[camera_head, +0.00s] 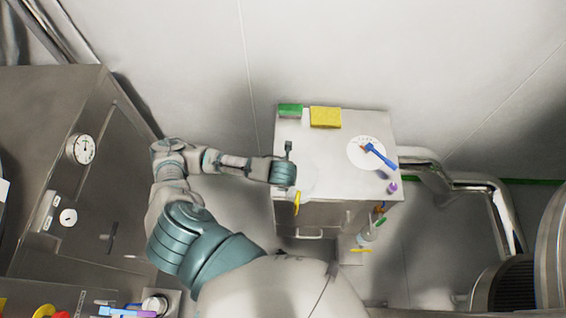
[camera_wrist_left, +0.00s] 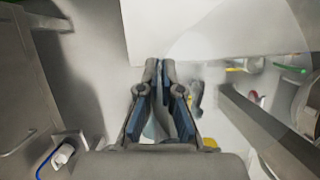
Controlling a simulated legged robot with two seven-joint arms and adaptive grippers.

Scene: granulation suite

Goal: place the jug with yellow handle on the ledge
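A clear jug (camera_head: 307,189) with a yellow handle (camera_head: 297,203) is at the front left corner of the steel cabinet top (camera_head: 330,180). Its see-through body is hard to outline. My left gripper (camera_head: 289,146) is over the left part of this top, beyond the jug, and looks apart from it. In the left wrist view its fingers (camera_wrist_left: 160,68) nearly meet at the tips, with nothing clearly held. A yellow patch (camera_wrist_left: 210,143) shows behind the gripper; I cannot tell whether it is the handle. I cannot single out the ledge. My right gripper is out of view.
A green block (camera_head: 290,110), a yellow sponge (camera_head: 325,117), a white disc (camera_head: 357,153) with a blue brush (camera_head: 379,155), and a purple item (camera_head: 392,187) are on the top. Another clear vessel (camera_head: 367,236) is lower in front. Pipes (camera_head: 485,186) run at right; a panel with gauges stands left.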

